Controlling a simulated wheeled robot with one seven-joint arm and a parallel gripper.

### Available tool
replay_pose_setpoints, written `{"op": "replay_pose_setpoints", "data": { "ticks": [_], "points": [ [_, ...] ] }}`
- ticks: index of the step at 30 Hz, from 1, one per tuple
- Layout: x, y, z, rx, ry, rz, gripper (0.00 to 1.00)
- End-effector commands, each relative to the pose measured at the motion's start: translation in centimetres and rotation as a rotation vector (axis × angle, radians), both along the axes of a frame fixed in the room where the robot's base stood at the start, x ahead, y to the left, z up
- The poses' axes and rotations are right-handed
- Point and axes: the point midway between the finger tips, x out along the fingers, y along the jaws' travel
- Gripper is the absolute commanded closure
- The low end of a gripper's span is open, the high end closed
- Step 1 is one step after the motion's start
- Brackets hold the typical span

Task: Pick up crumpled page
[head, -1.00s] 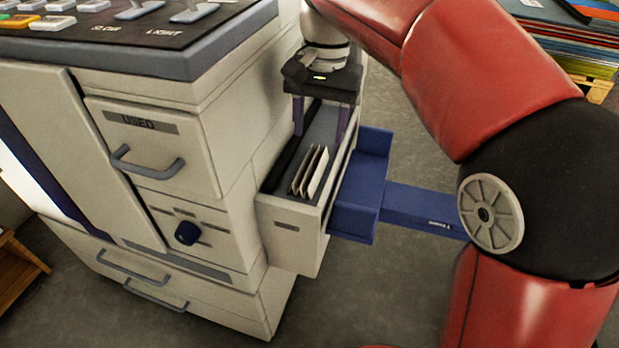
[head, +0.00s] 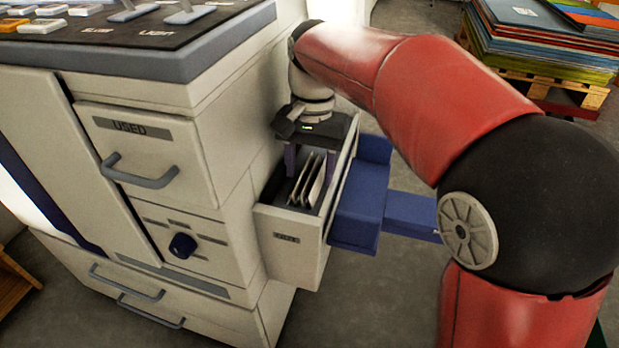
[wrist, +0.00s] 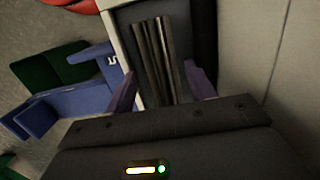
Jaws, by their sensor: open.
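Several thin, pale upright pages (head: 308,182) stand side by side in an open drawer (head: 283,238) of the machine. I cannot tell which of them is crumpled. My gripper (head: 312,165) is over the drawer, pointing down, with its two purple fingers apart, just behind the pages. In the wrist view, the pages (wrist: 156,52) lie between and ahead of the open fingers (wrist: 160,85). Nothing is held. My gripper's body hides the back of the drawer in the head view.
The machine's side wall (head: 225,130) stands close to the left of the drawer. A closed drawer marked USED (head: 150,165) is at left. A pallet with stacked sheets (head: 540,50) is at the back right.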

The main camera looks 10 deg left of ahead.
Motion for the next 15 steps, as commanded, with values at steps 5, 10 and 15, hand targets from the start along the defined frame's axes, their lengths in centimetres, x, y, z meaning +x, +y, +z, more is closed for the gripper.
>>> {"op": "replay_pose_setpoints", "data": {
  "ticks": [5, 10, 15],
  "points": [
    [0.00, -0.01, 0.03, 0.000, 0.000, 0.000, 0.64],
    [0.00, -0.01, 0.04, 0.000, 0.000, 0.000, 0.79],
    [0.01, -0.02, 0.08, 0.000, 0.000, 0.000, 0.79]
  ]
}}
